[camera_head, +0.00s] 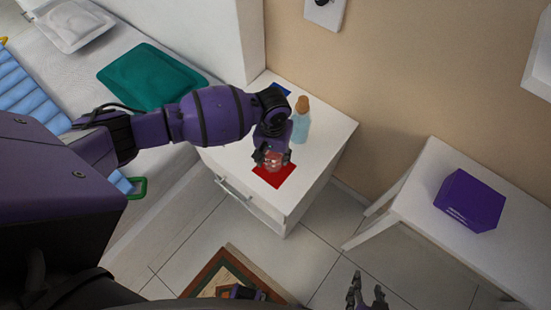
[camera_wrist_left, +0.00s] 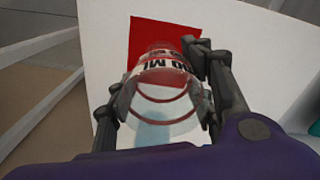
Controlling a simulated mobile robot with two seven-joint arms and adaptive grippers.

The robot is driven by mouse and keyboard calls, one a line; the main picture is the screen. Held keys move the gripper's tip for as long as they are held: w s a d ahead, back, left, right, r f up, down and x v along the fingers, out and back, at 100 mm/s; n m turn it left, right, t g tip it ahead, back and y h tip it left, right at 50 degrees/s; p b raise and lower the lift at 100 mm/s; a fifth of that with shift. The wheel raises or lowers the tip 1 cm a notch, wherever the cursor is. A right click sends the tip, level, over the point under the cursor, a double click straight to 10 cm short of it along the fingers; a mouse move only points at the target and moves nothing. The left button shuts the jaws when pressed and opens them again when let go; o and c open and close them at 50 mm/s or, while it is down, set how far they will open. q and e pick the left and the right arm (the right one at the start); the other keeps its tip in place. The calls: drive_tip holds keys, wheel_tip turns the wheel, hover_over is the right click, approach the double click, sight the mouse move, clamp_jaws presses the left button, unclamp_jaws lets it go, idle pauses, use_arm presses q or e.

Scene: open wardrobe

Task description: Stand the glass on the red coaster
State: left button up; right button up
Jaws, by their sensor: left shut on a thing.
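My left gripper (camera_head: 272,158) is shut on a clear glass (camera_wrist_left: 162,92) with dark and red print, one finger on each side of it. The glass is over the red coaster (camera_head: 277,176), which also shows behind the glass in the left wrist view (camera_wrist_left: 142,38). Its base overlaps the red square in that view; I cannot tell whether it touches. In the head view the gripper hides much of the glass. The coaster lies flat near the front edge of the white cabinet top (camera_head: 318,160). My right gripper (camera_head: 367,290) is open and empty, low in the head view.
A pale blue bottle with a cork (camera_head: 301,122) stands just behind the left gripper on the cabinet. A blue flat piece (camera_head: 283,89) lies at its back corner. A purple box (camera_head: 468,201) sits on a white table at the right. A framed picture (camera_head: 225,270) lies on the floor.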

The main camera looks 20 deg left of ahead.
sight(273, 157)
use_arm(q)
drive_tip(key=shift+w+d+f, duration=0.15)
drive_tip(key=shift+w+f, duration=0.1)
drive_tip(key=shift+f, duration=0.1)
wheel_tip(273, 157, down, 2)
drive_tip(key=shift+f+b, duration=0.25)
drive_tip(key=shift+b, duration=0.05)
drive_tip(key=shift+f, duration=0.1)
use_arm(e)
drive_tip(key=shift+s+d+f, duration=0.1)
drive_tip(key=shift+s+f, duration=0.3)
drive_tip(key=shift+f, duration=0.05)
use_arm(q)
drive_tip(key=shift+f, duration=0.2)
drive_tip(key=o, duration=1.3)
drive_tip(key=shift+c, duration=0.2)
